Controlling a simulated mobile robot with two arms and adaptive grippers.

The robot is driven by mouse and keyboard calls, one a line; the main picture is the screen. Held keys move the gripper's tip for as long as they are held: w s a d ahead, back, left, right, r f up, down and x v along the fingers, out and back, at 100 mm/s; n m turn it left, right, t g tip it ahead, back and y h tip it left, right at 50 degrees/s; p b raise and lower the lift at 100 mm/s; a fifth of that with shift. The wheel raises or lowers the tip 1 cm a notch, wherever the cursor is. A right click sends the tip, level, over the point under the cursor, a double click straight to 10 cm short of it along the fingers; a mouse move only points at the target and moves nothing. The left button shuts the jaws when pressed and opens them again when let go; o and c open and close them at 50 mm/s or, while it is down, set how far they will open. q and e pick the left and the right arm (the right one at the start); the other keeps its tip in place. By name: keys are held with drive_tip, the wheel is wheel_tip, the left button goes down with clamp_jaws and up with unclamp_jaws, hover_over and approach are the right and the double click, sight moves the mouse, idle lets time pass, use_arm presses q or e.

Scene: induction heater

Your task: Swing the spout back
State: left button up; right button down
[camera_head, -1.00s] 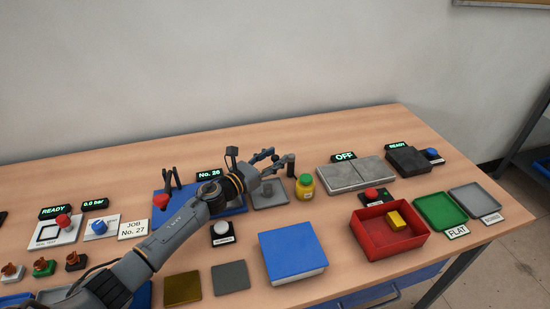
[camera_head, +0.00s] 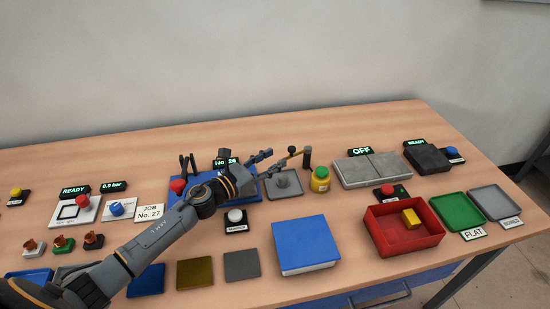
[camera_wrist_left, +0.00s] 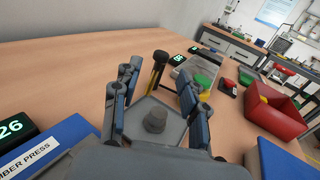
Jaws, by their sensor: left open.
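The spout (camera_head: 293,154) is a thin brass-coloured arm with a dark end, on a short dark post (camera_head: 307,157) behind the grey square plate with a round knob (camera_head: 283,184). It points left, over the back of that plate. My left gripper (camera_head: 271,162) is open and empty just left of the spout, its fingers apart. In the left wrist view the spout (camera_wrist_left: 155,77) shows between and beyond the open fingers, with the grey knob below. I cannot tell whether a finger touches it. My right gripper is not in view.
A yellow jar with a green lid (camera_head: 320,180) stands close right of the post. A blue press (camera_head: 215,189) lies under my left wrist. The grey heater slabs (camera_head: 372,171), a red bin (camera_head: 405,251) and trays lie right. The table behind is clear.

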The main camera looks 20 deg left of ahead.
use_arm(q)
drive_tip(key=c, duration=0.3)
drive_tip(key=d+n, duration=0.1)
drive_tip(key=n, duration=0.1)
drive_tip(key=s+d+r+n+t+y, duration=0.1)
drive_tip(key=d+n, duration=0.1)
drive_tip(key=n, duration=0.1)
drive_tip(key=s+d+r+n+t+y, duration=0.1)
drive_tip(key=d+n, duration=0.1)
drive_tip(key=n, duration=0.1)
drive_tip(key=shift+s+b, duration=0.15)
drive_tip(key=shift+b, duration=0.2)
clamp_jaws()
drive_tip(key=s+d+n+g+y, duration=0.1)
drive_tip(key=s+n+y, duration=0.25)
drive_tip(key=n, duration=0.45)
drive_tip(key=s+d+n+y, duration=0.2)
drive_tip(key=s+n, duration=0.2)
drive_tip(key=n, duration=0.4)
drive_tip(key=w+a+f, duration=0.1)
drive_tip(key=w+a, duration=0.2)
drive_tip(key=w, duration=0.9)
drive_tip(key=shift+w+f+g, duration=0.15)
drive_tip(key=shift+w+g, duration=0.15)
drive_tip(key=shift+d, duration=0.1)
